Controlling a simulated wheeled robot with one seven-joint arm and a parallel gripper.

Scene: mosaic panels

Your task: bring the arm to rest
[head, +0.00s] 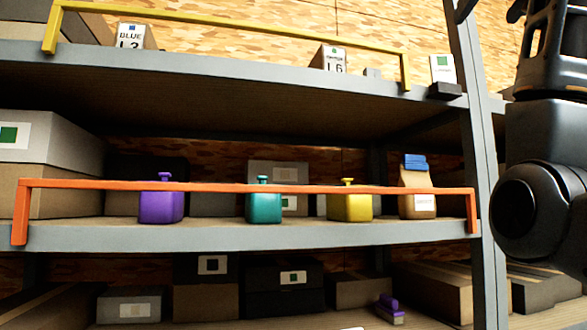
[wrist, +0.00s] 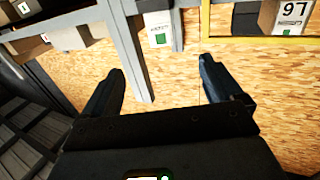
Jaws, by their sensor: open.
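My gripper (wrist: 162,70) shows in the wrist view with its two dark fingers spread wide apart. Nothing is between the fingers; behind the gap are a grey rack post and the wood-chip wall. In the head view my black arm (head: 540,150) is folded upright at the right edge, in front of the rack's right side. My gripper cannot be made out in the head view.
The grey rack's middle shelf (head: 340,236) holds a purple container (head: 161,206), a teal one (head: 263,207), a yellow one (head: 349,207) and a paper bag (head: 416,200) behind an orange rail (head: 240,187). A yellow rail (head: 250,26) fronts the top shelf.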

